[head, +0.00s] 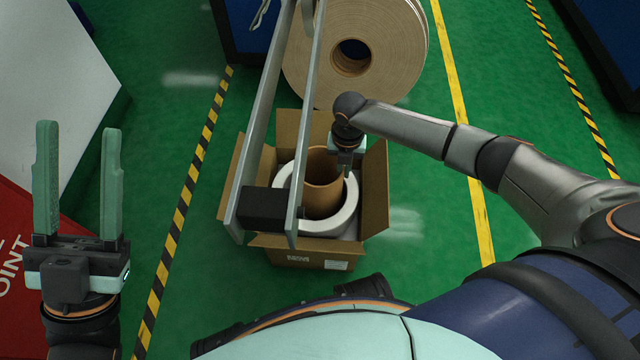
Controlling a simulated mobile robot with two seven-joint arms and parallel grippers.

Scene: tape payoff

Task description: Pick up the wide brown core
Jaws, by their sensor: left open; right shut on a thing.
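The wide brown core (322,190) stands upright in an open cardboard box (372,190), inside a white ring (345,217). My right gripper (345,170) reaches down over the box and is shut on the core's wall at its right rim; its fingertips are partly hidden. My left gripper (80,185) is open and empty at the far left, pointing up, well apart from the box.
A metal frame (262,120) with a black block (268,208) passes over the box's left side. A large brown roll (385,50) stands behind the box. A red panel (30,245) lies at the left.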

